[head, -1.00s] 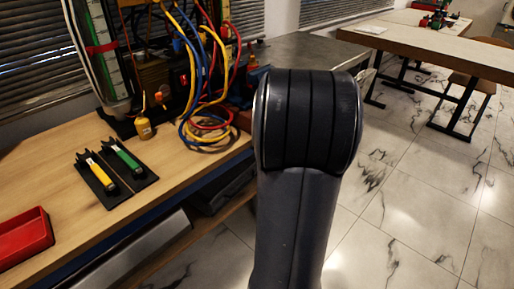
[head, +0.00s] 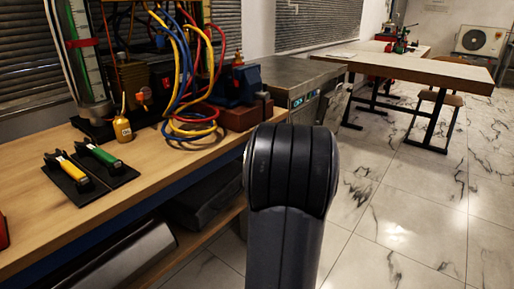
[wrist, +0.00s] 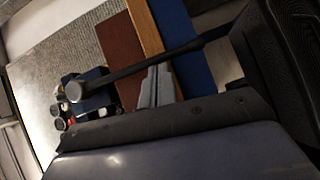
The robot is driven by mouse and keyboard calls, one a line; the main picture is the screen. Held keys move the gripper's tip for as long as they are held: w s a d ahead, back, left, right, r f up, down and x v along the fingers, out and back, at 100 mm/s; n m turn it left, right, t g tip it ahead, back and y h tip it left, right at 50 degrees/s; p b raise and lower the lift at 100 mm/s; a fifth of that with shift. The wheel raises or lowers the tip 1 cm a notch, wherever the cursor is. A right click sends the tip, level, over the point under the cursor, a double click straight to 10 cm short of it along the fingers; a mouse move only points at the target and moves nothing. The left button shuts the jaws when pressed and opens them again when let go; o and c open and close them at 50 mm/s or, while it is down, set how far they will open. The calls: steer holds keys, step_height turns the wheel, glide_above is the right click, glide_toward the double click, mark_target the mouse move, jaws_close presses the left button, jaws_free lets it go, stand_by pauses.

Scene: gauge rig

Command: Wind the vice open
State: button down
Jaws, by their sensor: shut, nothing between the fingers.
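The blue vice (head: 235,85) stands on a reddish-brown block (head: 240,117) at the far right end of the wooden bench. In the wrist view, a brown surface (wrist: 121,55), which looks like that block, lies beside the bench edge. A dark bar (wrist: 165,62) with a round end crosses the view; it may be the vice handle, but I cannot tell for sure. My gripper (wrist: 157,85) shows as grey fingertips close together, shut and empty. They appear near the bar; contact is unclear. My gripper is not visible in the head view, where my arm link shows.
Blue, yellow and red hoses (head: 185,90) hang left of the vice. A small brass bottle (head: 122,128) and yellow and green tools (head: 85,165) on black plates are on the bench (head: 45,225). A grey counter (head: 300,75) adjoins behind. Marble floor (head: 400,200) is open at right.

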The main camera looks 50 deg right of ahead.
mark_target(273, 120)
steer(key=shift+n+t, duration=0.4)
steer(key=shift+n, duration=0.2)
steer(key=shift+w+d+r, duration=0.1)
steer(key=shift+w+d, duration=0.1)
steer(key=shift+d, duration=1.2)
steer(key=shift+w+d+r, duration=0.1)
steer(key=shift+w+d, duration=0.1)
steer(key=shift+d, duration=1.15)
steer(key=shift+w+d, duration=0.2)
steer(key=shift+d, duration=1.2)
steer(key=shift+f, duration=0.1)
